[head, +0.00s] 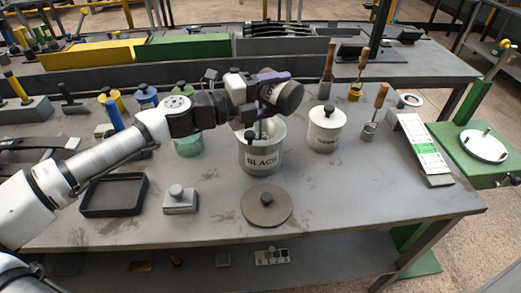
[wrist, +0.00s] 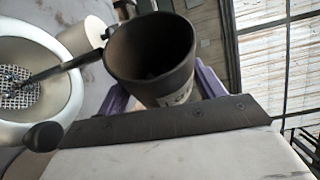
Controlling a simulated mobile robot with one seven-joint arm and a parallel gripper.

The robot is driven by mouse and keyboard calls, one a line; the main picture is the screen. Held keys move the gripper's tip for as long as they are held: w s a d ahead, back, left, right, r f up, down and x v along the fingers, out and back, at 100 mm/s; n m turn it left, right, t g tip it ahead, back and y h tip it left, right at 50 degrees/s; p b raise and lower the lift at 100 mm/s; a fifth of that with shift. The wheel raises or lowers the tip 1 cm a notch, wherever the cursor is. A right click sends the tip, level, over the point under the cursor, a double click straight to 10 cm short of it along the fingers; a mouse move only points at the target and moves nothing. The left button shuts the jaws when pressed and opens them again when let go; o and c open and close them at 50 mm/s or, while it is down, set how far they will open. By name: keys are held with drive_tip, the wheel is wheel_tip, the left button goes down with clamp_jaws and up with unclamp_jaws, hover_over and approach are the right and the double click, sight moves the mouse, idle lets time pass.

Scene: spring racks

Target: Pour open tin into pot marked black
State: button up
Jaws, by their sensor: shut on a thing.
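A dark open tin (head: 284,96) with a pale label is held tilted by my gripper (head: 268,82), up above the pot marked BLACK (head: 262,158). In the wrist view, the purple fingers of my gripper (wrist: 163,92) are on both sides of the tin (wrist: 148,55). Its mouth shows a dark inside; whether anything remains in it I cannot tell. The pot (wrist: 72,105) shows at the left of the wrist view, uncovered, with a mesh-like pattern inside. A thin rod crosses over its opening.
A round brown lid (head: 267,206) lies in front of the pot. A lidded pale pot (head: 326,128) stands to its right, and a greenish jar (head: 188,143) to its left. A metal block with a knob (head: 180,201) and a black tray (head: 113,196) lie front left. The front right tabletop is clear.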

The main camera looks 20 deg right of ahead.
idle(0.4)
drive_tip(key=shift+w+r+n, duration=0.15)
drive_tip(key=shift+r+n, duration=0.1)
drive_tip(key=shift+n, duration=0.25)
idle(1.0)
drive_tip(key=shift+s+f+m+b, duration=0.2)
drive_tip(key=shift+f+m+b, duration=0.3)
drive_tip(key=shift+m+b, duration=0.25)
drive_tip(key=shift+s+d+f+m+y+b, duration=0.2)
drive_tip(key=shift+f+m+y+b, duration=0.1)
drive_tip(key=shift+m+y+b, duration=0.4)
